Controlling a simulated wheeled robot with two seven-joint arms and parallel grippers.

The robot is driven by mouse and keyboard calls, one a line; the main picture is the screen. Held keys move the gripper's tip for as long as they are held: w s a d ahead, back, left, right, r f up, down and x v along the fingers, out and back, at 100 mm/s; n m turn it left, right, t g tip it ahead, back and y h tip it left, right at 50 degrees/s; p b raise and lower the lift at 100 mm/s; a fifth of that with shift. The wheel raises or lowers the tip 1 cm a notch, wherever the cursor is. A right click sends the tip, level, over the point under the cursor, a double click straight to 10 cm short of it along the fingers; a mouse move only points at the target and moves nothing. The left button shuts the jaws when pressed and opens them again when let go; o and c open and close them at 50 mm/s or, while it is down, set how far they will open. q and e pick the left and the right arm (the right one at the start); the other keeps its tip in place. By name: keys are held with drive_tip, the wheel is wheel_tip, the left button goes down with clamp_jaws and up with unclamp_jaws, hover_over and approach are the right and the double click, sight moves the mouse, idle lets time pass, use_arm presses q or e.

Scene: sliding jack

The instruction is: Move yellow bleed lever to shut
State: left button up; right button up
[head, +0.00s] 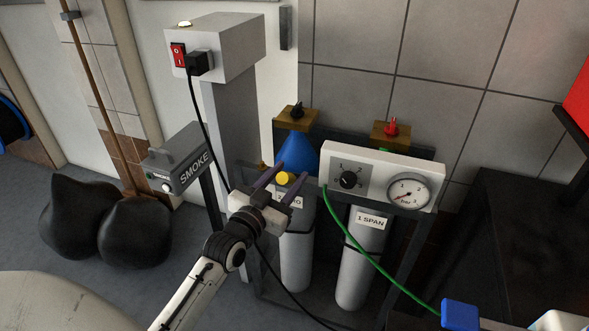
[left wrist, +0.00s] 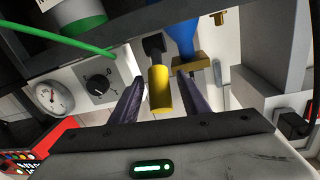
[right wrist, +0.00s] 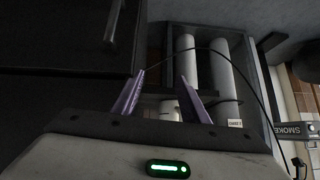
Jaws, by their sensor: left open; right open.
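The yellow bleed lever (head: 283,178) shows as a small yellow knob in front of the blue-topped cylinder, left of the white gauge panel. In the left wrist view the yellow lever (left wrist: 160,90) hangs from a black fitting. My left gripper (head: 292,176) is open, with its purple fingers on either side of the lever. In the left wrist view the left gripper (left wrist: 158,90) shows gaps between the fingers and the lever; contact cannot be made out. My right gripper (right wrist: 163,85) is open and empty, away from the lever, and shows only in its own wrist view.
The white panel (head: 385,178) has a selector knob and gauge, with a green hose (head: 372,258) hanging below. The span cylinder (head: 362,262) stands in the rack. A grey column (head: 232,130) and the SMOKE box (head: 180,160) stand left. A black cable hangs near my left gripper.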

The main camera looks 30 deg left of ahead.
use_arm(q)
drive_tip(key=shift+w+a, duration=0.2)
drive_tip(key=shift+w, duration=1.55)
clamp_jaws()
